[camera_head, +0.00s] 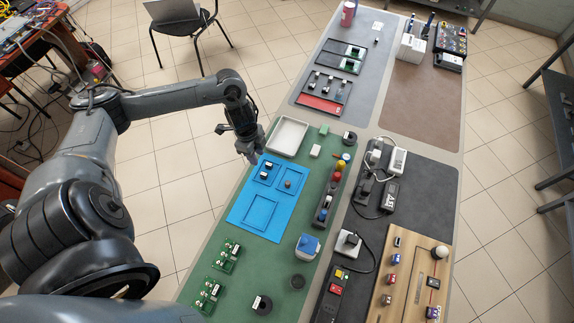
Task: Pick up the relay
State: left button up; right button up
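My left gripper (254,156) hangs over the upper left edge of the blue tray (241,217), pointing down, close to two small black-and-white blocks. One block (269,166) is in the tray's upper left compartment and the other (264,176) is just below it. These may be relays, but they are too small to be sure. A small dark round piece (288,183) sits in the upper right compartment. The large lower compartment looks empty. The gripper's fingers are too small and dark to show whether they are open. My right gripper is out of view.
A white tray (275,144) lies just beyond the blue one. A dark strip with coloured buttons (324,207) stands to its right. Green circuit boards (226,255) and a blue-topped white box (307,246) are nearer. A wooden board (413,270) with small components is at lower right.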

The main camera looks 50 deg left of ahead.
pick_arm(q)
send_over(264, 174)
jog(key=a, duration=0.2)
notch_tip(264, 174, down, 4)
jog(key=shift+s+d+f+b, duration=0.1)
jog(key=shift+d+f+b, duration=0.1)
jog(key=shift+f, duration=0.4)
jog(key=shift+s+d+f+b, duration=0.1)
jog(key=shift+d+f+b, duration=0.1)
jog(key=shift+f, duration=0.4)
jog(key=f, duration=0.3)
jog(key=shift+w+d, duration=0.1)
jog(key=shift+d, duration=0.3)
jog(key=shift+f, duration=0.65)
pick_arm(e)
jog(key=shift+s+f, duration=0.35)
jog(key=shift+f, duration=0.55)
pick_arm(q)
grip_shut()
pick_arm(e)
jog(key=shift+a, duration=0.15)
